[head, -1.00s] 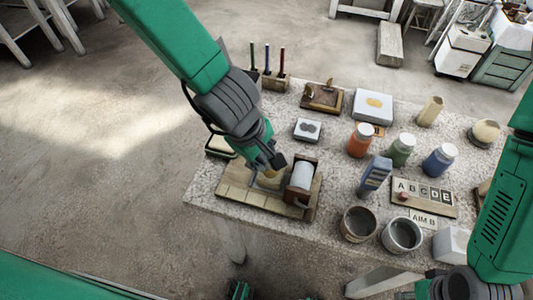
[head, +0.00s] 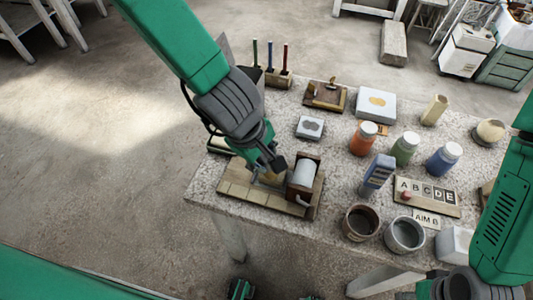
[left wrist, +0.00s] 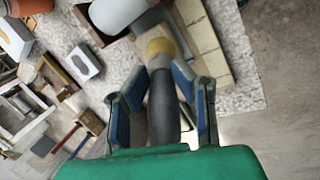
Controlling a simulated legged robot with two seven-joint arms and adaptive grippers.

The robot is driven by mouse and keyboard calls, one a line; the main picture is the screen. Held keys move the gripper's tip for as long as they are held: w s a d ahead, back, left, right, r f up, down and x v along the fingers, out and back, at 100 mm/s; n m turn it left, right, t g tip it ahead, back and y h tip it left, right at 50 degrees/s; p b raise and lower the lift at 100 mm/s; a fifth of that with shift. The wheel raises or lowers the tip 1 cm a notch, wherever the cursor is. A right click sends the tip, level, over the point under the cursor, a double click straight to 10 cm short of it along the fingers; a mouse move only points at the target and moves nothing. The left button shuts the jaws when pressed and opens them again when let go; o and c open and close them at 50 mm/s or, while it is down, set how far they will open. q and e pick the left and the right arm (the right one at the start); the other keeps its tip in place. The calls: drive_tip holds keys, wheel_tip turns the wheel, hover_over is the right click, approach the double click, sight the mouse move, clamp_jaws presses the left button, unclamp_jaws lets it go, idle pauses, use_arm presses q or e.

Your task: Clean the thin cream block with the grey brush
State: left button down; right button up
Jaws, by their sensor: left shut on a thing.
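My left gripper (left wrist: 157,95) is shut on the grey brush (left wrist: 163,105), whose dark grey handle lies between the blue-grey fingers. Its yellowish tip (left wrist: 160,47) points away from the palm, over a board with cream tiles. In the head view my left gripper (head: 275,165) reaches down over that board, and only the yellowish brush tip (head: 270,180) shows below it. A thin cream block (head: 240,187) lies flat on the board, among similar pieces.
A white roller in a brown wooden holder (head: 304,175) stands close right of my left gripper. Right of it are a blue-grey ridged object (head: 378,172), two pots (head: 404,233), several jars (head: 364,138) and a letter board (head: 427,197). A pen rack (head: 278,79) stands behind.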

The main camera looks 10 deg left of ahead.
use_arm(q)
drive_tip(key=shift+s, duration=0.7)
drive_tip(key=shift+f, duration=0.1)
